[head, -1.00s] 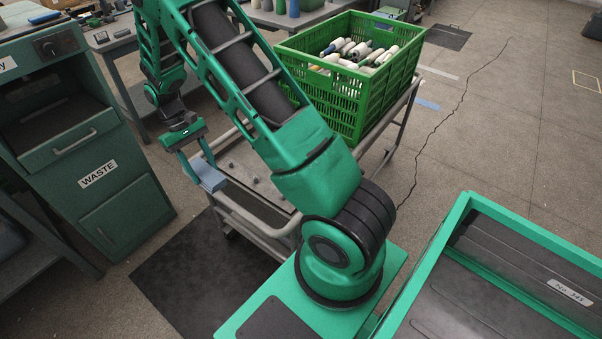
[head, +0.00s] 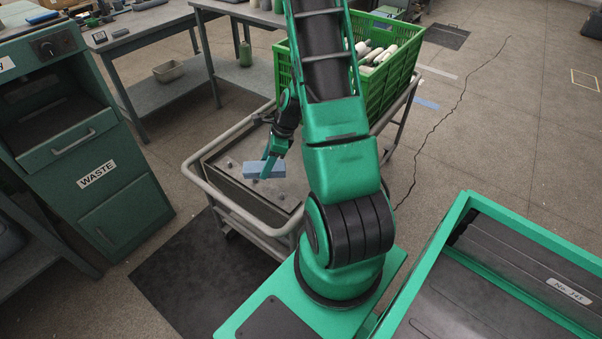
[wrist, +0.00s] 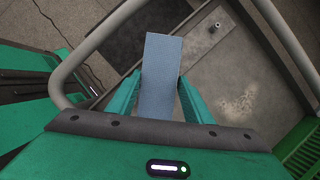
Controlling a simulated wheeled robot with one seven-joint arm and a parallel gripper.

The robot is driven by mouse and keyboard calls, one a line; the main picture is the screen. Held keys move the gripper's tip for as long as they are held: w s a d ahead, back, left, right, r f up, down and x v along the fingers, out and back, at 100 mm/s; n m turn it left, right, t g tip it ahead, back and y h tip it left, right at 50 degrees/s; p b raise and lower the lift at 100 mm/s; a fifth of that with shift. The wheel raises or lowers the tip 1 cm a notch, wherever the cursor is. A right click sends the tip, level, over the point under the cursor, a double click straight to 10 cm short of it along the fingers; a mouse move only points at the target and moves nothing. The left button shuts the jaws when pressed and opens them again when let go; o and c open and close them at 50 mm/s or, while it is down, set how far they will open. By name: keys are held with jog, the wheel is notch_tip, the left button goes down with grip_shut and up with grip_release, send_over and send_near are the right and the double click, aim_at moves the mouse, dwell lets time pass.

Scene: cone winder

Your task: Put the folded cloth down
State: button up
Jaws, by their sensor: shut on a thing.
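The folded cloth (head: 264,169) is a flat blue-grey block in the head view. My gripper (head: 271,160) is shut on it, over the near part of the grey trolley deck (head: 240,195). In the wrist view the cloth (wrist: 160,75) stands out between the two green fingers of my gripper (wrist: 160,98), with the trolley deck (wrist: 222,75) behind it. I cannot tell whether the cloth touches the deck.
The trolley has a raised tube rail (head: 215,200) around it and small pegs on its deck. A green crate (head: 392,100) of cones stands on its far part. A green WASTE cabinet (head: 95,185) stands at the left. A bench (head: 150,30) is behind.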

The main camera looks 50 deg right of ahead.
aim_at(281, 164)
jog(key=s+d+m+h, duration=0.1)
jog(key=m, duration=0.1)
jog(key=s+d+m+h, duration=0.1)
jog(key=m, duration=0.2)
jog(key=s+d+r+m+t, duration=0.1)
jog(key=m, duration=0.1)
jog(key=shift+s+d+m+h, duration=0.15)
jog(key=shift+s+m+h, duration=0.15)
jog(key=shift+s+h, duration=0.1)
jog(key=shift+d, duration=0.3)
jog(key=d+f, duration=0.2)
jog(key=d, duration=0.1)
jog(key=d+f, duration=0.2)
jog(key=d, duration=0.2)
jog(key=d+f, duration=0.3)
jog(key=d, duration=0.1)
jog(key=shift+d, duration=0.1)
jog(key=shift+w+f, duration=0.1)
jog(key=shift+f, duration=1.85)
jog(key=o, duration=1.2)
